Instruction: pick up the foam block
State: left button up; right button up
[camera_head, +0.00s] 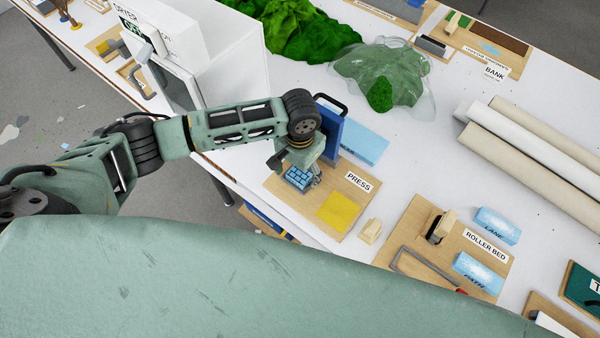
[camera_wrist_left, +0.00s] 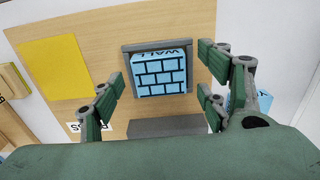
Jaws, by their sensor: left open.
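A light blue foam block (camera_head: 298,181) with dark brick lines lies on the wooden press board (camera_head: 275,193). In the left wrist view the foam block (camera_wrist_left: 160,75), marked WALL, sits inside a grey frame (camera_wrist_left: 126,65). My left gripper (camera_head: 296,170) is over the block, pointing down. In the left wrist view its fingers (camera_wrist_left: 158,92) are spread apart, one pair on each side of the block, with nothing between them gripped. The gripper partly hides the press and block in the head view. My right gripper is not in view.
A blue upright plate with a black handle (camera_head: 329,128) stands just behind the gripper. Another light blue block (camera_head: 362,147) lies beyond it. A yellow square (camera_head: 339,210) and a small wooden piece (camera_head: 371,231) are nearby. Lane (camera_head: 498,226) and path (camera_head: 479,272) blocks lie right.

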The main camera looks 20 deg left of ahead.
aim_at(298, 175)
pick_arm(q)
jog(key=shift+c, duration=0.4)
jog(key=c, duration=0.7)
jog(key=shift+r, duration=0.35)
jog(key=r, duration=0.2)
jog(key=r+b, duration=0.1)
jog(key=shift+s+a+r, duration=0.1)
jog(key=shift+s+r, duration=0.2)
jog(key=s+a+r, duration=0.1)
jog(key=s+r, duration=0.1)
jog(key=s, duration=0.1)
jog(key=s+a+r, duration=0.1)
jog(key=s+r, duration=0.1)
jog(key=s, duration=0.2)
jog(key=s+a+r, duration=0.2)
jog(key=s, duration=0.1)
jog(key=shift+s+r+b, duration=0.15)
jog(key=shift+r+b, duration=0.15)
jog(key=shift+b, duration=0.05)
